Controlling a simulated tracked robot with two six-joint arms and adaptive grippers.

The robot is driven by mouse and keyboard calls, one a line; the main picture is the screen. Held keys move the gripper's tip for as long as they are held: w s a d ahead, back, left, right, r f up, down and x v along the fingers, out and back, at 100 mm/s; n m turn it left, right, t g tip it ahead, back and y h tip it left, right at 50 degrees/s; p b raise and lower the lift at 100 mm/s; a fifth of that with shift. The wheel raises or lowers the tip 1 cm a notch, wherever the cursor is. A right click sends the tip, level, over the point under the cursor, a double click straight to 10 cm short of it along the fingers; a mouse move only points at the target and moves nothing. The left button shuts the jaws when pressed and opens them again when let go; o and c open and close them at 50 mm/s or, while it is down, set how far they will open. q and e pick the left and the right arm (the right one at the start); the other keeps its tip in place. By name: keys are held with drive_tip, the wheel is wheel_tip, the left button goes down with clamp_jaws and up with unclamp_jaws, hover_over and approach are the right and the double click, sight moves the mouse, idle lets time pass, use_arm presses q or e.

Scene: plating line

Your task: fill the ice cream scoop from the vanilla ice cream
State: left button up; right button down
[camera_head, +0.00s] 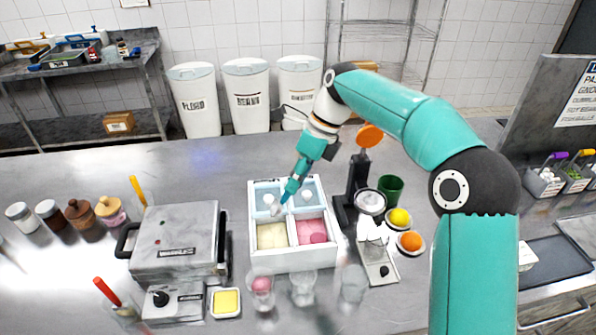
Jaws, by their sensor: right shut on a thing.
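The white ice cream box (254,259) stands on the counter with four compartments. The vanilla ice cream (272,236), pale yellow, fills its front left compartment. My right gripper (298,174) is above the back of the box, shut on the ice cream scoop (277,209). The scoop points down and to the left. Its grey head is near the divider between the back left compartment and the vanilla; I cannot tell whether it touches anything or holds ice cream. The pink ice cream (312,231) is in the front right compartment. My left gripper is not in view.
A waffle maker (178,240) stands left of the box. Clear glasses (303,287) stand in front of it, one holding something pink. On the right are a dark stand (354,185), a green cup (391,188), fruit bowls and a small tray (378,268).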

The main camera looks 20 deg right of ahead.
wheel_tip(320, 180, down, 8)
drive_tip(key=b, duration=0.5)
drive_tip(key=shift+f+b, duration=0.4)
drive_tip(key=shift+b, duration=0.1)
idle(1.0)
drive_tip(key=shift+a+f+p, duration=0.15)
drive_tip(key=shift+a+p, duration=0.25)
drive_tip(key=shift+a, duration=0.05)
idle(0.3)
drive_tip(key=shift+w+a+p, duration=0.1)
drive_tip(key=shift+a+p, duration=0.25)
drive_tip(key=shift+p, duration=0.05)
drive_tip(key=shift+a, duration=0.1)
drive_tip(key=shift+w+a+r+p, duration=0.2)
drive_tip(key=shift+a+p, duration=0.05)
drive_tip(key=shift+p, duration=0.25)
drive_tip(key=shift+w+a+f+p, duration=0.1)
drive_tip(key=shift+a+p, duration=0.25)
drive_tip(key=shift+a, duration=0.1)
